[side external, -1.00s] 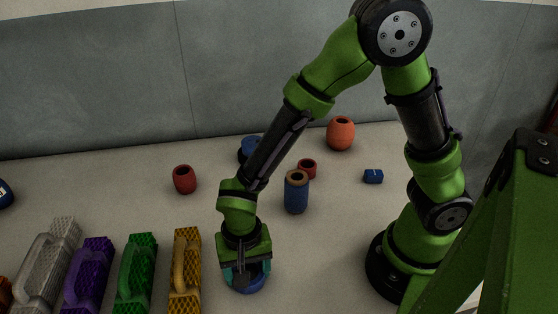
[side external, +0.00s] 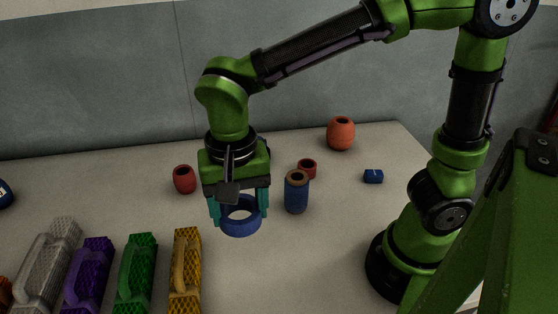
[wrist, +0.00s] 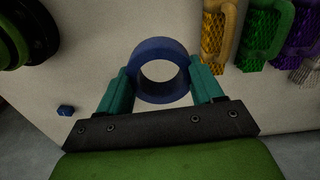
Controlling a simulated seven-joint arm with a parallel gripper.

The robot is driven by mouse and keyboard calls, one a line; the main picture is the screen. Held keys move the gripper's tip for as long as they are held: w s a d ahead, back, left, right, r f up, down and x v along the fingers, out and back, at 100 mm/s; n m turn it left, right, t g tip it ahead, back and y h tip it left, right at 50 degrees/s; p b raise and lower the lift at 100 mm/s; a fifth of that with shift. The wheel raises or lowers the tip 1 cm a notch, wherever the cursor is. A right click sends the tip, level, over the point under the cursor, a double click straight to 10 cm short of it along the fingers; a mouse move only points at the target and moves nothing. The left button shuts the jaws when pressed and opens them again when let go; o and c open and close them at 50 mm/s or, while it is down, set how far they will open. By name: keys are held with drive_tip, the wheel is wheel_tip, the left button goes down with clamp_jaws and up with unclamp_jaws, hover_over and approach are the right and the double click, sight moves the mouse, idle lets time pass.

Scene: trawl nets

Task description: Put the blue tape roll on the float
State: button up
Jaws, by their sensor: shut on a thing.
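The blue tape roll (side external: 240,229) is a short, wide ring with an open centre. My gripper (side external: 239,214) is shut on it, one teal finger on each side, and holds it above the table. In the wrist view, the roll (wrist: 150,51) sits between the fingers (wrist: 160,80) with its hole facing the camera. An orange-red barrel (side external: 341,135) with a hole in its top stands at the back right. A smaller red barrel (side external: 184,180) stands left of my gripper. Both look like floats; I cannot tell which one is meant.
A blue spool with a tan top (side external: 296,195) stands close right of the held roll. A short red ring-like piece (side external: 308,167) and a small blue block (side external: 373,176) lie behind and right. Yellow (side external: 186,275), green (side external: 136,275) and other textured blocks line the front left.

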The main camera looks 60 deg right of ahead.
drive_tip(key=w+d+r+m, duration=0.1)
drive_tip(key=w+d+m, duration=0.15)
drive_tip(key=d, duration=0.55)
drive_tip(key=w+d+m, duration=0.1)
drive_tip(key=d+m, duration=0.3)
drive_tip(key=d, duration=0.4)
drive_tip(key=w+d+r+m, duration=0.1)
drive_tip(key=d+m, duration=0.3)
drive_tip(key=d, duration=0.4)
drive_tip(key=s+d+m, duration=0.4)
drive_tip(key=s+d, duration=0.1)
drive_tip(key=d, duration=0.4)
drive_tip(key=s+d+m, duration=0.4)
drive_tip(key=s+d, duration=0.1)
drive_tip(key=d, duration=0.4)
hover_over(342, 120)
wheel_tip(342, 120, down, 7)
drive_tip(key=shift+r, duration=0.15)
drive_tip(key=shift+f, duration=1.7)
drive_tip(key=shift+f, duration=0.15)
